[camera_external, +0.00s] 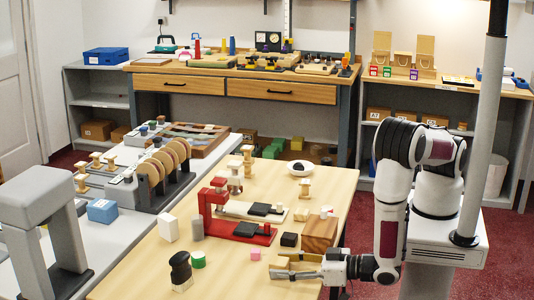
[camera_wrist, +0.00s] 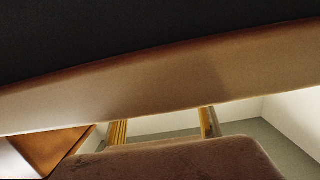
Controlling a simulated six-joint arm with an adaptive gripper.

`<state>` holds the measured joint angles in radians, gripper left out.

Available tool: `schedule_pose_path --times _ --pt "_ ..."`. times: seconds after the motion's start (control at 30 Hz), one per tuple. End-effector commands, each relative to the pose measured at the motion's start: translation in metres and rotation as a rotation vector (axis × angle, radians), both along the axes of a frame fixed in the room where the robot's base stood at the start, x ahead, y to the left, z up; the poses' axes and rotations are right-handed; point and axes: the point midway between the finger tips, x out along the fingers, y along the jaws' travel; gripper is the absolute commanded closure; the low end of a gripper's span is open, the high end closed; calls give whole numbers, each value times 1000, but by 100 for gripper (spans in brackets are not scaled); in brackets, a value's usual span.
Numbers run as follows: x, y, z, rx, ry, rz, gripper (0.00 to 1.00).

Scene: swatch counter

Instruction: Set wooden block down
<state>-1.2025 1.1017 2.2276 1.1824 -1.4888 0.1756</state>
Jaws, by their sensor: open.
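In the external view my gripper (camera_external: 287,273) is low over the front right of the wooden table, pointing left, its jaws open. A light wooden piece (camera_external: 283,262) shows right beside its fingers; I cannot tell whether they touch. A larger brown wooden block (camera_external: 319,233) sits on the table behind the gripper, apart from it. In the wrist view a brown wood-like band (camera_wrist: 160,85) crosses very close to the camera, under a dark area. I cannot tell which piece that band is. The fingertips are not clear there.
Close by are a pink cube (camera_external: 255,254), a black cube (camera_external: 289,240) and a green cylinder (camera_external: 198,259). A red clamp-like stand (camera_external: 240,231) is behind. A black stacked piece (camera_external: 180,270) stands front left. Bare tabletop (camera_external: 225,280) lies left of my gripper.

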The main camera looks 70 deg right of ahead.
Motion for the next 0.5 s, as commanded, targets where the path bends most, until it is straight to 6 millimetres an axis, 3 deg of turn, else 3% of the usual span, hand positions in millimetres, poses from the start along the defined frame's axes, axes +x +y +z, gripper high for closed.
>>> schedule_pose_path --times 0.5 --pt "-47 9 6 1 -1 4 53"
